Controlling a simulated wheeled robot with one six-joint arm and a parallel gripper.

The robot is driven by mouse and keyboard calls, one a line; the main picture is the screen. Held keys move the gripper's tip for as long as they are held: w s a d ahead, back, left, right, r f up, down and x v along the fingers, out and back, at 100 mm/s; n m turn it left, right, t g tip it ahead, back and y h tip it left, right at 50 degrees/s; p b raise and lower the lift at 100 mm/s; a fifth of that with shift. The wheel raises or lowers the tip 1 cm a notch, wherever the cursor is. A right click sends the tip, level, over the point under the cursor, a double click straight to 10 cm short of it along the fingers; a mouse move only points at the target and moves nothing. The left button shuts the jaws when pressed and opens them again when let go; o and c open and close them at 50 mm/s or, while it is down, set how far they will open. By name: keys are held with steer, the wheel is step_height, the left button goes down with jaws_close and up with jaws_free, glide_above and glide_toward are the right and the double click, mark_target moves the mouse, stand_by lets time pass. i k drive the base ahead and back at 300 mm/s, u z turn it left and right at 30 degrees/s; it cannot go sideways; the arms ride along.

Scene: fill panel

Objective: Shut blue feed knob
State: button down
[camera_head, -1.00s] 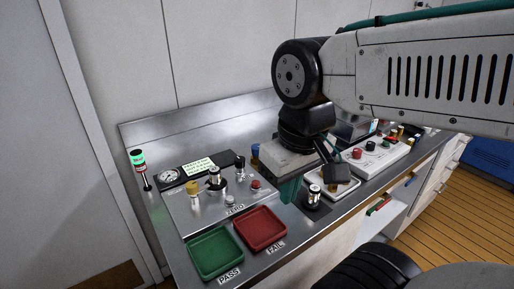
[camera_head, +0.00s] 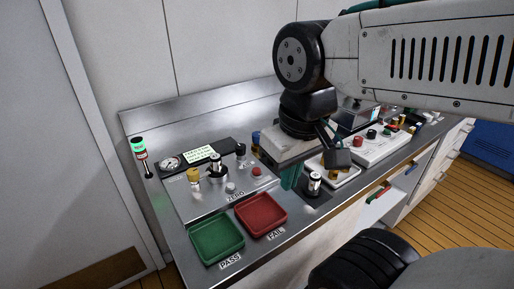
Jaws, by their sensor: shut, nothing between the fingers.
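A blue knob (camera_head: 256,138) shows at the back right of the metal panel (camera_head: 205,208), partly hidden behind my gripper's body. I take it for the blue feed knob; how far it is turned cannot be told. My gripper (camera_head: 290,178) is shut and empty, with teal fingers pointing down.
A brass knob (camera_head: 193,177), a black-topped valve (camera_head: 240,150) and a red button (camera_head: 257,171) stand on the panel. Green (camera_head: 217,255) and red (camera_head: 260,228) trays lie in front. A small dark jar (camera_head: 314,184) stands right of my fingers.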

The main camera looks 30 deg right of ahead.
mark_target(256, 135)
steer(key=k, duration=1.1)
steer(key=z, duration=0.95)
steer(key=i, duration=1.3)
steer(key=u, duration=0.95)
